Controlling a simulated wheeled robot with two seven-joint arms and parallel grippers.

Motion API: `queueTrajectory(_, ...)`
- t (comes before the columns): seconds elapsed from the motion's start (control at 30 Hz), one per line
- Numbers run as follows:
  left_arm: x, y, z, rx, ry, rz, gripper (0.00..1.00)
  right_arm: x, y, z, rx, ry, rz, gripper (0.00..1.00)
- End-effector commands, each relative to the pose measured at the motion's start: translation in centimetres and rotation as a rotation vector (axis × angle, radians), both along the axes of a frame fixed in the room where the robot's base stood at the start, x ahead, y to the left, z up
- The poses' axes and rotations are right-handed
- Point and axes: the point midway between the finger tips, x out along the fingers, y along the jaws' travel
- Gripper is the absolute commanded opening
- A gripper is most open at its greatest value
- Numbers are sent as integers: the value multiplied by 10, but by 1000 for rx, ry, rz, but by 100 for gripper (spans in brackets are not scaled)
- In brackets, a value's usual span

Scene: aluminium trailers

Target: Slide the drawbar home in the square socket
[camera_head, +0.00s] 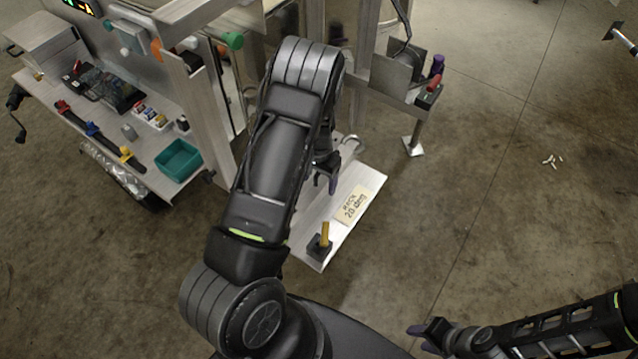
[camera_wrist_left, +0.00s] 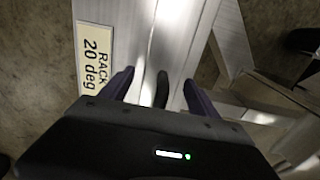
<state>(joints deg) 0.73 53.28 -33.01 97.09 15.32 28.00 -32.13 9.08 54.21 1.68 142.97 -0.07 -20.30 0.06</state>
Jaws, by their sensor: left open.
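I cannot pick out the drawbar or the square socket with certainty. The label also shows in the left wrist view (camera_wrist_left: 95,57). My left gripper (camera_head: 331,184) hangs over this plate, partly hidden by its own arm. In the left wrist view its two fingers (camera_wrist_left: 160,90) are apart, with a dark narrow shape between them that I cannot identify; nothing is visibly clamped. My right gripper (camera_head: 420,338) is at the bottom, fingers apart and empty, over bare floor.
A yellow peg (camera_head: 325,233) stands on a black block at the plate's near end. Right of the frame is a metal bracket with a red handle (camera_head: 433,84) and purple knob (camera_head: 438,64). A bench (camera_head: 133,175) with tools and a teal bin (camera_head: 178,160) is left. Right floor is mostly clear.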

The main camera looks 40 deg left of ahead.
Motion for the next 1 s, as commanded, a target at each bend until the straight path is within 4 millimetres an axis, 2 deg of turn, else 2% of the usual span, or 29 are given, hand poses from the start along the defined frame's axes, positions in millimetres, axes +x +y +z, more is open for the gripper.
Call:
queueTrajectory(0.1,0,-1,-8,-1,0,-2,71,0,0,1,0,0,0,36)
queueTrajectory(0.67,0,0,-8,-1,-1,-1,71,0,0,1,0,0,0,36)
queueTrajectory(1.0,0,0,-8,-1,-1,-1,45,0,0,1,0,0,0,36)
